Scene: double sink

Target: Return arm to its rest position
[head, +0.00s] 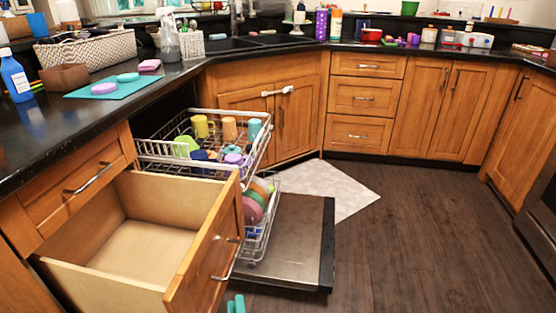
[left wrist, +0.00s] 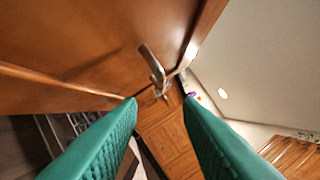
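My left gripper (head: 236,304) shows only as two teal fingertips at the bottom edge of the head view, below the front of the open drawer. In the left wrist view its two teal fingers (left wrist: 160,100) stand apart with nothing held between them. A metal handle (left wrist: 153,66) on a wooden front shows beyond the fingertips. The rest of the left arm is out of the head view. My right gripper is in neither view.
An empty wooden drawer (head: 135,243) stands pulled out at left. Behind it are the open dishwasher's upper rack (head: 160,145) with cups, lower rack (head: 262,228) with plates, and lowered door (head: 285,245). The dark wood floor (head: 420,240) to the right is clear.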

